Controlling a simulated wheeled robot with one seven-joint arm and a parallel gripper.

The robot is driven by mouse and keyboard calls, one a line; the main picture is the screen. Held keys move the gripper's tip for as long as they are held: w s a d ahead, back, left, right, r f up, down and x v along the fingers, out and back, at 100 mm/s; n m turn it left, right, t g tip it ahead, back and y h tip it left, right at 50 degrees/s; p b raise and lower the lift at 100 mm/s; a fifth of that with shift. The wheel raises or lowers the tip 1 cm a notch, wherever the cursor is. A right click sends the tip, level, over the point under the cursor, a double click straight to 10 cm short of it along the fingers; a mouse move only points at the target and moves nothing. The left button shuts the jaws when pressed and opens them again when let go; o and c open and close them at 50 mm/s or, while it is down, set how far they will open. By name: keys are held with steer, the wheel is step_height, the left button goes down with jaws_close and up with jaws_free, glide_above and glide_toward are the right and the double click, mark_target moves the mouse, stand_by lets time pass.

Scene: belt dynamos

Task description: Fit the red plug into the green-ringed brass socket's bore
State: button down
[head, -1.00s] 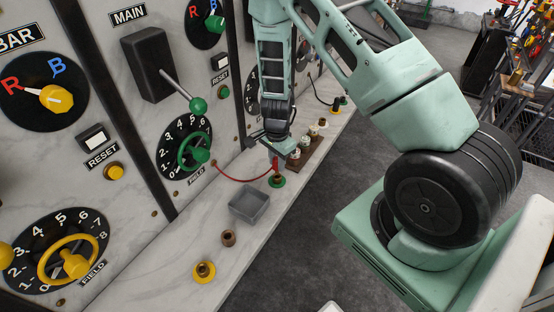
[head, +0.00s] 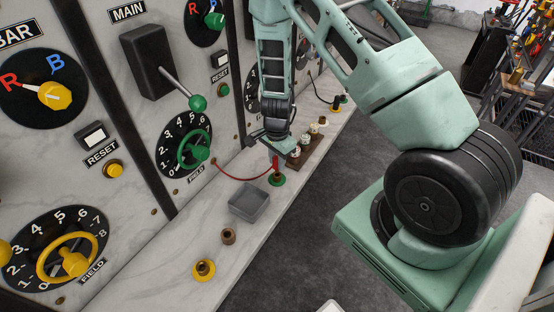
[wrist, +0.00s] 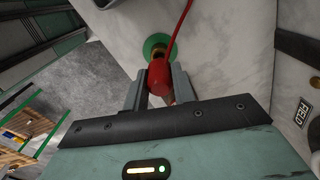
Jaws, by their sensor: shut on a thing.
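The red plug (head: 276,164) stands about upright below my gripper (head: 275,150), with a red cable running left from it to the panel. The green-ringed socket (head: 278,181) is on the marble ledge directly beneath the plug. In the wrist view my gripper (wrist: 158,92) is shut on the red plug (wrist: 158,76), one finger on each side. The green ring (wrist: 149,43) shows just beyond the plug there, with a little brass inside it. The plug's lower end hides the bore, so I cannot tell whether its tip is inside or just above.
A grey open tray (head: 249,203) stands on the ledge nearer me. A bare brown socket (head: 228,236) and a yellow-ringed socket (head: 204,269) follow. A wooden block with several pegs (head: 306,146) lies just beyond the plug. The green handwheel (head: 195,151) juts from the panel at left.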

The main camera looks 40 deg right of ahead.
steer(key=shift+f+b, duration=1.45)
steer(key=shift+f, duration=0.35)
steer(key=c, duration=1.1)
jaws_free()
step_height(320, 180, up, 18)
steer(key=shift+f+b, duration=0.25)
steer(key=shift+b, duration=0.65)
